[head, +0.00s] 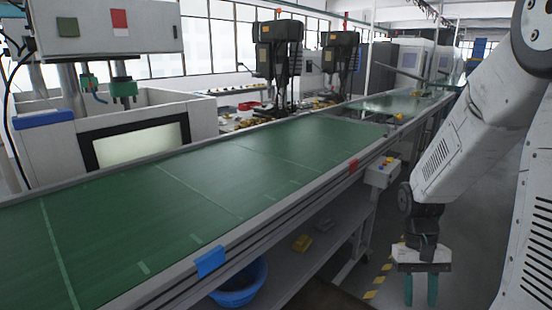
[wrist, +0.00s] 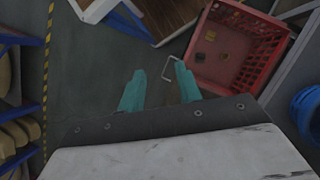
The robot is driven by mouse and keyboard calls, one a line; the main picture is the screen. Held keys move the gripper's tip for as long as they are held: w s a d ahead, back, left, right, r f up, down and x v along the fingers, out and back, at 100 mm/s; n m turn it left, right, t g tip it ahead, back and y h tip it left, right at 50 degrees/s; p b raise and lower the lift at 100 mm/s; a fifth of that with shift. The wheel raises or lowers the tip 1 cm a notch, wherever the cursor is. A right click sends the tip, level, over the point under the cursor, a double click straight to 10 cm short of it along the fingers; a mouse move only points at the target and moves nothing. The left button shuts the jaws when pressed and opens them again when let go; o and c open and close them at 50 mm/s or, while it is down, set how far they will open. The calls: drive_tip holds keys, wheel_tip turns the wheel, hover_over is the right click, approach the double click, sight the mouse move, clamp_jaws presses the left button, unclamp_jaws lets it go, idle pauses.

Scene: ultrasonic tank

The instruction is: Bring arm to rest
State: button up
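My arm (head: 465,140) stands at the right of the head view, bent with its forearm hanging down. My gripper (head: 421,290) points downward beside the conveyor's right side, over the floor. Its two teal fingers are apart with nothing between them. In the wrist view the gripper (wrist: 158,88) shows the same open fingers above the grey floor. The fingers touch nothing that I can see.
A long green conveyor (head: 210,180) runs from front left to the back. A blue basin (head: 240,285) sits beneath it. In the wrist view a red crate (wrist: 235,50) lies close to the right finger. Grey floor (wrist: 90,60) is clear to the left.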

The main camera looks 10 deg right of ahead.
drive_tip(key=s+a+r+n+t, duration=0.2)
drive_tip(key=s+a+r+t, duration=0.1)
drive_tip(key=a+r, duration=0.4)
drive_tip(key=s+a+r+n+t+h, duration=0.1)
drive_tip(key=s+a+r+n+t, duration=0.1)
drive_tip(key=s+a+r, duration=0.4)
wheel_tip(320, 180, up, 5)
drive_tip(key=shift+s+a+f+t, duration=0.15)
drive_tip(key=shift+a+t, duration=0.3)
drive_tip(key=shift+t, duration=0.25)
